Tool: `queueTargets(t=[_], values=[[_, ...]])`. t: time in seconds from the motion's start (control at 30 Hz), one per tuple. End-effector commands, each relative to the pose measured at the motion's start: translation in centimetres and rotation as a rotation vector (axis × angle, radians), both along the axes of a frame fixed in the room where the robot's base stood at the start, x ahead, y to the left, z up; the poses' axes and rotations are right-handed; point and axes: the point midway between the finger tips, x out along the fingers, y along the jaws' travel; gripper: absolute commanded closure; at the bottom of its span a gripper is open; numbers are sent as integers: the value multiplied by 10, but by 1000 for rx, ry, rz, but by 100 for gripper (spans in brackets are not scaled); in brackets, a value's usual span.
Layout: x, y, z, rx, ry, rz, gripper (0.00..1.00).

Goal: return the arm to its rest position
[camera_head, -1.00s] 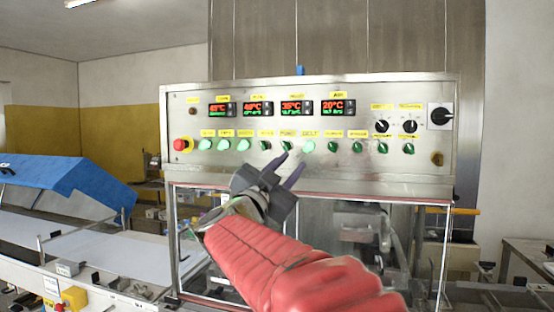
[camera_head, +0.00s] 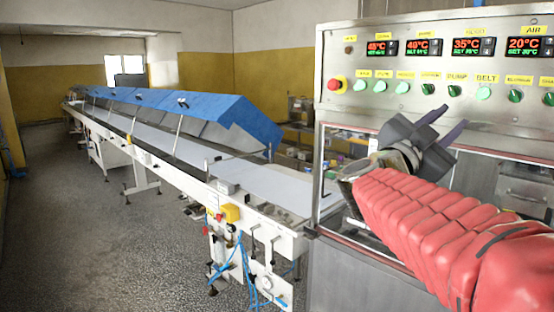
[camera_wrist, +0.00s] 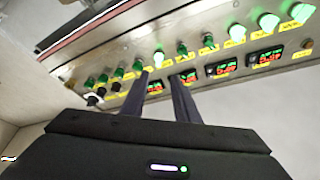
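My gripper (camera_head: 447,122) is at the end of my red-sleeved arm in front of the control panel (camera_head: 400,108), at the right of the head view. Its two dark fingers point up and to the right. In the wrist view, my gripper (camera_wrist: 157,78) shows its fingers apart with nothing between them. The panel, with its green buttons and red-green displays, fills the upper part of that view, tilted. I cannot tell the exact gap between fingertips and panel.
A red emergency stop button (camera_head: 337,85) sits at the panel's left end. A long white conveyor (camera_head: 270,188) with blue covers (camera_head: 225,112) runs to the back left. A yellow box (camera_head: 230,213) is on its near side. The grey floor (camera_head: 110,240) at left is clear.

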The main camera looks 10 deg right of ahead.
Motion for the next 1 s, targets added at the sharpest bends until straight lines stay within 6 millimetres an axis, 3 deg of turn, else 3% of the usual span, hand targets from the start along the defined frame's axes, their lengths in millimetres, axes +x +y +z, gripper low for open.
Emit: queueTargets(t=[0.27,0.4,0.53,0.77,1.0], values=[[51,30,-20,29,56,240,72],[82,60,-46,43,141,412,72],[99,91,-72,59,230,560,72],[105,150,-127,98,419,798,72],[78,205,-195,154,661,995,72]])
